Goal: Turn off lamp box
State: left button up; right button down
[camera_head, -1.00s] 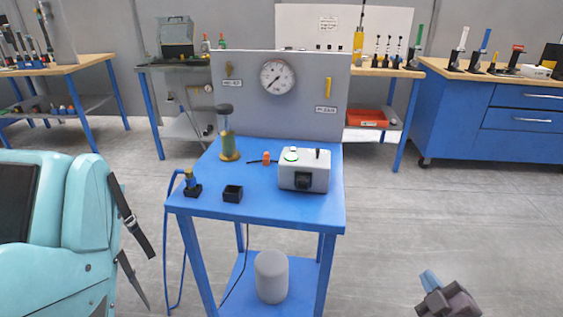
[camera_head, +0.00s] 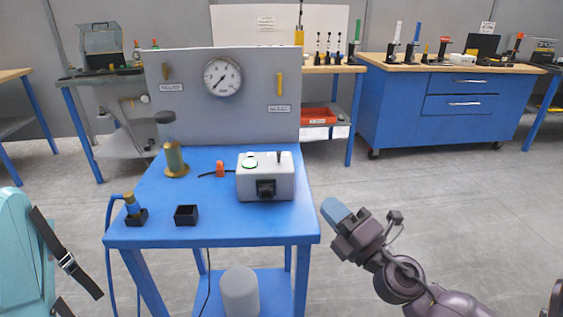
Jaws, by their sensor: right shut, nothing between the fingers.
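The lamp box (camera_head: 265,179) is a pale box on the blue table (camera_head: 215,230), right of the table's middle. I cannot tell surely whether the lamp is lit. My right gripper (camera_head: 335,211), with blue fingertips, is shut and empty. It shows in front of the box to the lower right, just off the table's right edge, apart from the box. My left gripper is out of view.
A grey panel with a gauge (camera_head: 222,77) stands behind the box. Floor to the right is clear.

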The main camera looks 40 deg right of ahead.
jog(key=shift+w, duration=0.1)
jog(key=p, duration=0.3)
send_near(280, 155)
jog(key=p+x, duration=0.1)
jog(key=x, duration=0.5)
jog(key=shift+w+r+p, duration=0.1)
jog(key=shift+r+p, duration=0.05)
jog(key=shift+p, duration=0.25)
jog(key=shift+w+r, duration=0.1)
jog(key=shift+w, duration=0.5)
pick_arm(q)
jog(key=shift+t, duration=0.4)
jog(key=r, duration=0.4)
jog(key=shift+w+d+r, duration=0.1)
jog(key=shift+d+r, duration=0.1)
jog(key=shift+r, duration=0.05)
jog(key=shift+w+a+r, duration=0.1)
